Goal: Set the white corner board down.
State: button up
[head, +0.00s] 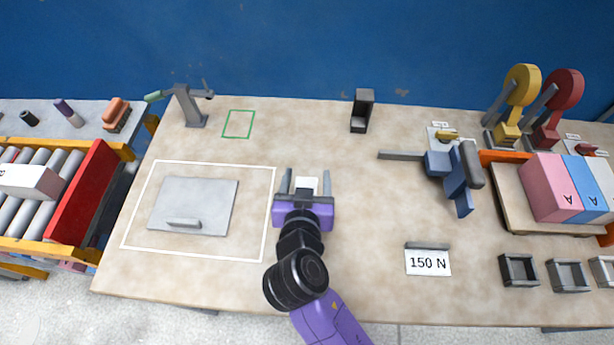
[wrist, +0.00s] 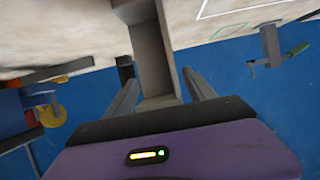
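The white corner board (head: 307,185) shows as a small pale end between the fingers of my gripper (head: 306,180) in the head view. In the wrist view the board (wrist: 155,72) is a long grey-beige angled piece, running from near the palm to past the fingertips. My gripper (wrist: 159,76) has its fingers apart, one on each side of the board. A gap shows beside the right finger in the wrist view and on both sides in the head view. The board's far end is cut off, so I cannot tell whether it touches the table.
Left of my gripper, a grey plate with a handle (head: 195,205) lies inside a white outline (head: 265,215). A green outline (head: 238,124) is empty beside a grey stand (head: 188,105). A dark holder (head: 362,112) stands behind. A blue clamp (head: 455,175) and 150 N sign (head: 428,262) are right.

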jog(key=shift+r, duration=0.15)
jog(key=b+v, duration=0.1)
jog(key=v, duration=1.1)
jog(key=s+d+f+n+y, duration=0.1)
jog(key=s+d+f, duration=0.1)
jog(key=s+d, duration=0.1)
jog(key=s+d+f+n+g+y, duration=0.1)
jog(key=s+d+f, duration=0.2)
jog(key=d, duration=0.1)
jog(key=s+d+f, duration=0.3)
jog(key=d, duration=0.1)
jog(key=shift+s+d+f+n+y, duration=0.15)
jog(key=shift+s+n+y, duration=0.1)
jog(key=shift+n+y, duration=0.15)
jog(key=s+d+r+m+t+h, duration=0.2)
jog(key=s+d+r, duration=0.7)
jog(key=s, duration=0.3)
jog(key=shift+d+r, duration=0.15)
jog(key=shift+d, duration=0.6)
jog(key=shift+s, duration=0.15)
